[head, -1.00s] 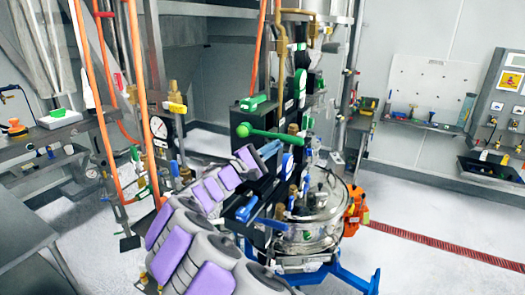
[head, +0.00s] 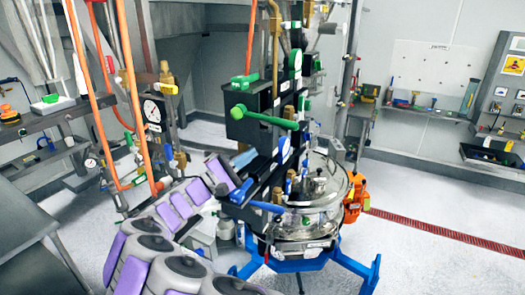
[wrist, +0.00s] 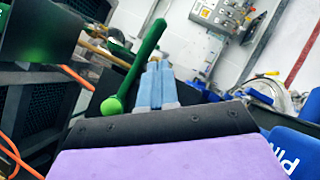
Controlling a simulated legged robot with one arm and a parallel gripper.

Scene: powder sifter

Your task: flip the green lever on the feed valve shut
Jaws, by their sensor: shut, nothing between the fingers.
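The green lever (head: 268,120) sticks out sideways from the black valve block, with its round knob at the left end. In the wrist view the lever (wrist: 146,52) slants up from its knob, which is nearest the camera. My gripper (head: 246,158) is below the lever in the head view. In the wrist view my gripper's blue fingers (wrist: 156,83) are pressed together, empty, just right of the lever. I cannot tell whether they touch it.
A smaller green handle (head: 247,79) sits above the lever. Orange hoses (head: 138,90) and a pressure gauge (head: 152,110) stand to the left. A steel vessel (head: 318,215) on a blue stand is below right. Open floor lies to the right.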

